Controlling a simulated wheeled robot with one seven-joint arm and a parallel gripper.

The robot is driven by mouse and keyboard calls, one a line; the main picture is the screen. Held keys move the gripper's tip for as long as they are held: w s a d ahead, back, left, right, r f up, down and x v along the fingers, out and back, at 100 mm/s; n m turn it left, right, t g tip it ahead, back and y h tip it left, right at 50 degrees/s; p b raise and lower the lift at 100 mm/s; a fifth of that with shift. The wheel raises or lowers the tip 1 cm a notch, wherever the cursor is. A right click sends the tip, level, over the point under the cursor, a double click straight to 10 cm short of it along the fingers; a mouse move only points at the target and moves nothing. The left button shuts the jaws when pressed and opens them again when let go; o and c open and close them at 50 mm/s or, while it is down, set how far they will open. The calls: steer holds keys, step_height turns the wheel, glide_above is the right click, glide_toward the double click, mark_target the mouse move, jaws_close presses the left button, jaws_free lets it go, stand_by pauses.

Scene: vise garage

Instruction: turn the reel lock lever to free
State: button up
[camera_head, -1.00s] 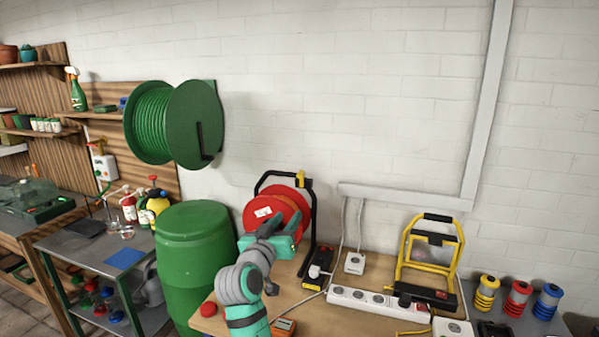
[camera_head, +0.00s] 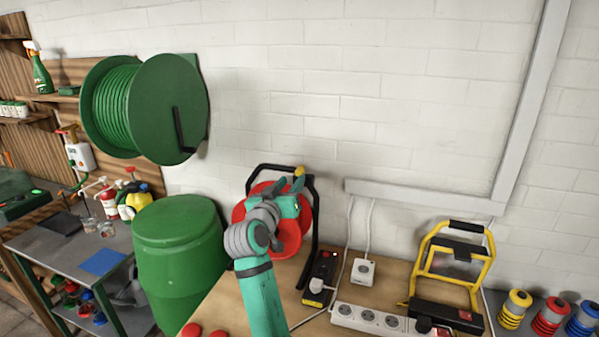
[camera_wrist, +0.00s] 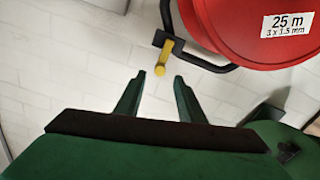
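The red cable reel (camera_head: 290,233) stands on the bench in a black tube frame, partly hidden by my arm. A yellow lever (camera_head: 299,171) sits on the top bar of that frame. The yellow lever also shows in the wrist view (camera_wrist: 162,58), on a black block on the bar, its rounded end pointing towards my gripper. My gripper (camera_wrist: 159,76) is open and empty. In the wrist view the lever's end appears between the two fingertips; no contact is visible. In the head view my gripper (camera_head: 299,188) is just below the lever.
A green hose reel (camera_head: 165,110) hangs on the wall at left, above a green barrel (camera_head: 178,240). A white power strip (camera_head: 375,318), a white socket box (camera_head: 363,271) and a yellow work lamp (camera_head: 452,270) stand right of the reel. The wall above is clear.

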mark_target(298, 173)
steer(key=x, duration=0.7)
steer(key=shift+w, duration=0.15)
